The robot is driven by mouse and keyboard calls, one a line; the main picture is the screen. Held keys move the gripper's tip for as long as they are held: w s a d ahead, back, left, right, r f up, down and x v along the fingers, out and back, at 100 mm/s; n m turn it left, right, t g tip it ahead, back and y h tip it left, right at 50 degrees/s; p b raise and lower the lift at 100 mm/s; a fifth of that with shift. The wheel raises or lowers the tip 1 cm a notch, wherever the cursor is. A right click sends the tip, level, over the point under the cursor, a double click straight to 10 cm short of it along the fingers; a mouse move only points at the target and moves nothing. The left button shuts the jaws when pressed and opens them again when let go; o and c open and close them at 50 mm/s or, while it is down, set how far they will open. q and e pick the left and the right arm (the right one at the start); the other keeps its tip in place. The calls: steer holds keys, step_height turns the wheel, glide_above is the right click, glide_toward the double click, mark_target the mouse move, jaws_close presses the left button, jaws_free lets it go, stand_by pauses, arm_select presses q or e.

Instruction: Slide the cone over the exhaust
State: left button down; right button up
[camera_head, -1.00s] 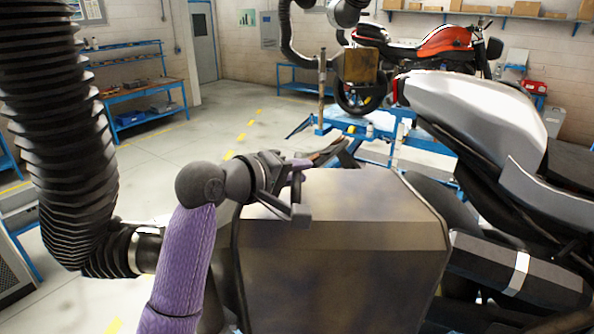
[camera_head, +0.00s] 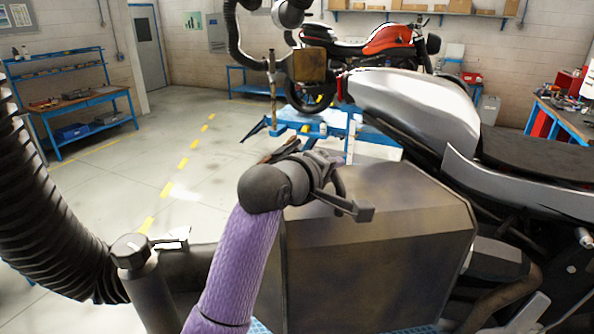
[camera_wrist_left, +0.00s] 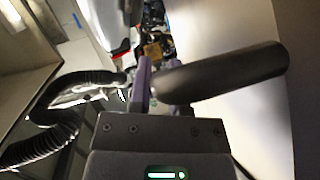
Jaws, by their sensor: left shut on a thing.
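The cone is a large dull bronze-grey angular hood (camera_head: 375,265) at the bottom middle of the head view, joined by a dark pipe to the black hose at left. My left gripper (camera_head: 337,185) is above its top near the back. In the left wrist view, my left gripper (camera_wrist_left: 160,93) is shut on a dark round handle (camera_wrist_left: 225,73), with a purple finger showing. The exhaust (camera_head: 497,258) is a dark silencer with a pale band, low on the motorcycle, right beside the hood. The hood hides its left end, and I cannot tell whether that end is inside. My right gripper is out of view.
The silver-and-black motorcycle (camera_head: 425,105) stands close at right. A black ribbed hose (camera_head: 45,225) curves at left. A red motorcycle (camera_head: 385,40) and a blue lift (camera_head: 325,122) stand behind. The floor at left (camera_head: 175,160) is open. A blue workbench (camera_head: 85,98) is farther left.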

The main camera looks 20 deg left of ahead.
arm_select(q)
steer(key=shift+r, duration=0.1)
steer(key=c, duration=0.9)
jaws_free()
steer(key=o, duration=0.3)
steer(key=shift+d, duration=0.2)
steer(key=shift+a, duration=0.15)
